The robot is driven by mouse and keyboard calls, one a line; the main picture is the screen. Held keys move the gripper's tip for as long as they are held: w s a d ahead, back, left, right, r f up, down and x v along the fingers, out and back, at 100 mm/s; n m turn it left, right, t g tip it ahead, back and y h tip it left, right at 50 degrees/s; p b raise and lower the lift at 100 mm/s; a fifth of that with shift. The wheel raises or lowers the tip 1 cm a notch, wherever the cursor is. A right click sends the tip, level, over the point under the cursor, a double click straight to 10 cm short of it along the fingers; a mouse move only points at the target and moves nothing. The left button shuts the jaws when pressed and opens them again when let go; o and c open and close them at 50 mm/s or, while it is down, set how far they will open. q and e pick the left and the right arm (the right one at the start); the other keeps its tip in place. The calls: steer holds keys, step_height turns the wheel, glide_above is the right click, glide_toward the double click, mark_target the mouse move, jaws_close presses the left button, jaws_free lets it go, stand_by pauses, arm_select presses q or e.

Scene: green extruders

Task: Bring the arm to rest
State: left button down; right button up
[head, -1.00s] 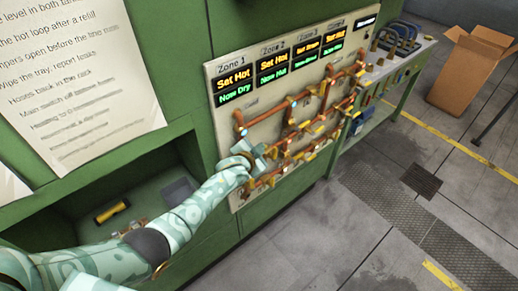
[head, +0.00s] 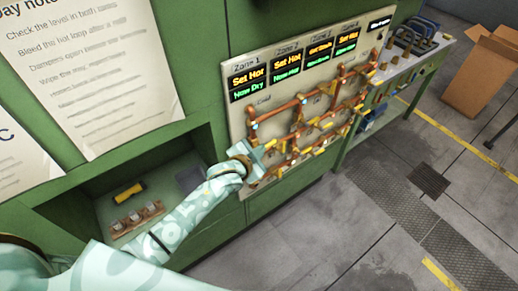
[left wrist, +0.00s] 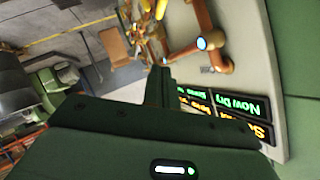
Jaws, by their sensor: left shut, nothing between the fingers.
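My left arm comes in from the left in the head view, its patterned sleeve crossing in front of the green cabinet. My left gripper (head: 257,163) is at the lower left corner of the pale valve panel (head: 238,122), in front of the copper pipes (head: 279,110). In the left wrist view its fingers (left wrist: 158,88) are together and hold nothing. The panel face and a copper pipe (left wrist: 185,50) lie beyond them; I cannot tell whether the fingertips touch anything. My right gripper is not in view.
Zone displays (head: 249,82) top the panel; Zone 1 reads "Set Hot, Now Dry". A recess (head: 110,172) at left holds a yellow-and-black item (head: 129,193) and a small brown rack (head: 136,219). A bench (head: 424,62) and cardboard box (head: 478,75) stand right. Floor at lower right is clear.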

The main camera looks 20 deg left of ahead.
arm_select(q)
steer(key=shift+s+r, duration=0.1)
steer(key=shift+s, duration=0.1)
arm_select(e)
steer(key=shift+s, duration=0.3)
